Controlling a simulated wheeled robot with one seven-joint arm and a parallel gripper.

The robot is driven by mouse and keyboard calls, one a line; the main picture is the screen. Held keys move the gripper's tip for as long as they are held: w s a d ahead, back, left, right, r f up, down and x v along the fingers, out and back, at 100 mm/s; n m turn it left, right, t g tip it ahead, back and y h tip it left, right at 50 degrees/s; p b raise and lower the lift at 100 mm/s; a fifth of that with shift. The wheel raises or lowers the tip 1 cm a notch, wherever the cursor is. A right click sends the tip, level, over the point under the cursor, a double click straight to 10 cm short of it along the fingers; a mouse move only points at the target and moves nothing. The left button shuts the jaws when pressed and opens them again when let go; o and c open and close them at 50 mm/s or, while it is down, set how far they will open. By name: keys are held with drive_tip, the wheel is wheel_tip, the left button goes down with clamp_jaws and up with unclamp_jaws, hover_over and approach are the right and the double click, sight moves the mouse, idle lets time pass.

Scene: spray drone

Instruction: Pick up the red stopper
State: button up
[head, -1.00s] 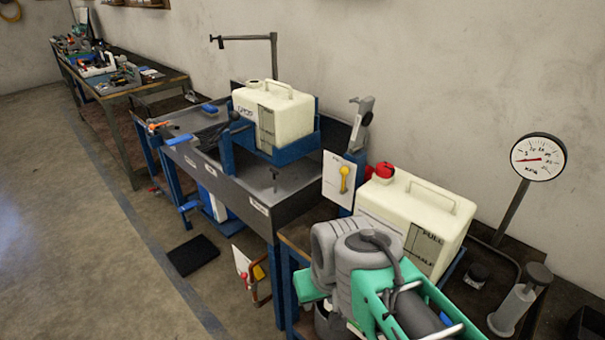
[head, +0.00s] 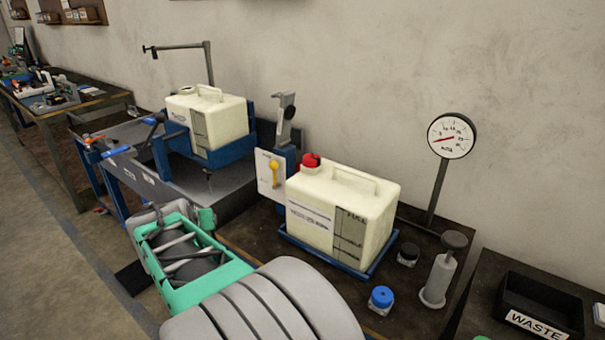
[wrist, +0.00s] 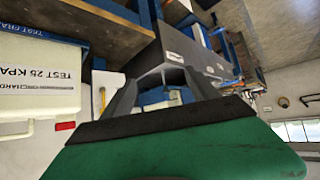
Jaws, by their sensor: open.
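The red stopper (head: 311,162) sits on the neck at the left end of the near cream jug (head: 338,212). The jug stands upright in a blue tray on the dark bench. My gripper (wrist: 163,82) shows in the wrist view with its two grey fingers apart and nothing between them. In the head view my green and grey arm reaches across the lower left, in front of the jug and apart from the stopper. I cannot clearly make out the fingertips there.
A second cream jug (head: 208,120) stands in a blue cradle to the left. A white card with a yellow handle (head: 274,172) is close left of the stopper. A gauge (head: 451,136), a grey hand pump (head: 438,280), a blue cap (head: 381,299) and a waste bin (head: 541,309) lie right.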

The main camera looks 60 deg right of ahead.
drive_tip(key=shift+o, duration=0.3)
drive_tip(key=s+d+m+g+h+b, duration=0.1)
drive_tip(key=s+d+m+h, duration=0.2)
drive_tip(key=d, duration=1)
drive_tip(key=shift+d+f+h, duration=0.25)
drive_tip(key=shift+f+h, duration=0.05)
drive_tip(key=shift+h, duration=0.2)
drive_tip(key=m+g+h+b, duration=0.2)
drive_tip(key=m+g+h, duration=0.2)
drive_tip(key=h, duration=0.2)
approach(312, 157)
drive_tip(key=d, duration=0.1)
drive_tip(key=d+f, duration=0.1)
drive_tip(key=d, duration=0.1)
drive_tip(key=shift+d+f, duration=0.15)
drive_tip(key=shift+d, duration=0.05)
drive_tip(key=d, duration=0.2)
drive_tip(key=d+p, duration=0.1)
drive_tip(key=d, duration=0.1)
drive_tip(key=w+d, duration=0.1)
drive_tip(key=d, duration=0.2)
drive_tip(key=shift+r, duration=0.3)
drive_tip(key=shift+a, duration=0.1)
drive_tip(key=shift+c, duration=0.5)
drive_tip(key=c, duration=1.4)
